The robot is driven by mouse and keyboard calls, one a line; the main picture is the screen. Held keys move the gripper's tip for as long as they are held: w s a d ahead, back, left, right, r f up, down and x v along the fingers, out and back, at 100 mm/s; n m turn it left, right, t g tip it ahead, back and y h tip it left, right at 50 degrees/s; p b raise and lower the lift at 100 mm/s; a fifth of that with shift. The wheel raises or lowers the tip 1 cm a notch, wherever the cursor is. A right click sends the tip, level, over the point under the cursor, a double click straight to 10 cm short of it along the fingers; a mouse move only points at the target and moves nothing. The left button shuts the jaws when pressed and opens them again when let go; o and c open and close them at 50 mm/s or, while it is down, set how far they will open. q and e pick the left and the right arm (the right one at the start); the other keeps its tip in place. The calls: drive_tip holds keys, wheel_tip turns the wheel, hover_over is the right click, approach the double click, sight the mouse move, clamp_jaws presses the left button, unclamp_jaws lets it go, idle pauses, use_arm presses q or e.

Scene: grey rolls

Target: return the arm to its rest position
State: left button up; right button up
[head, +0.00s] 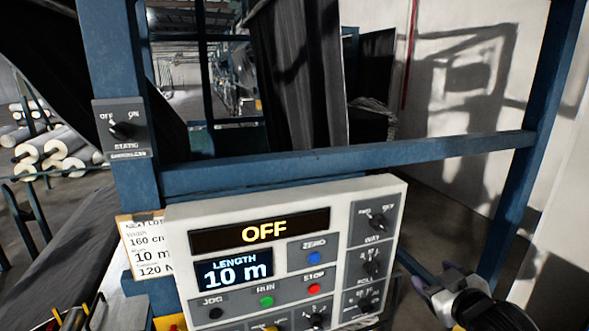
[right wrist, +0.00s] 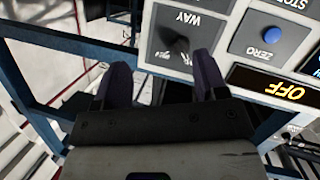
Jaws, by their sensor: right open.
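My right gripper (head: 434,278) is at the lower right of the head view, just right of the white control panel (head: 180,240). Its two purple fingers are apart with nothing between them. In the right wrist view the open fingers (right wrist: 163,72) show in front of the panel's WAY knob (right wrist: 178,42). I cannot tell from these views whether a finger touches the panel. My left gripper cannot be made out.
The panel display (head: 262,232) reads OFF and the length screen (head: 234,273) reads 10 m. A blue frame beam (head: 340,160) runs behind the panel. A STATIC switch box (head: 122,128) is on the left post. Rolls (head: 62,145) lie at far left.

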drive_tip(key=s+a+f+m+g+p, duration=0.1)
drive_tip(key=s+a+f+g+p, duration=0.1)
drive_tip(key=s+f, duration=0.6)
drive_tip(key=s+a+f+m+g+p, duration=0.1)
drive_tip(key=s+a+f+g+p, duration=0.2)
drive_tip(key=s, duration=1.6)
drive_tip(key=s+a+f+m+g+h+p, duration=0.1)
drive_tip(key=s+f+g+p, duration=0.4)
drive_tip(key=s+f, duration=0.8)
drive_tip(key=shift+s+a+f+g+p, duration=0.3)
drive_tip(key=shift+s+a+g+p, duration=0.1)
drive_tip(key=shift+a+g, duration=0.4)
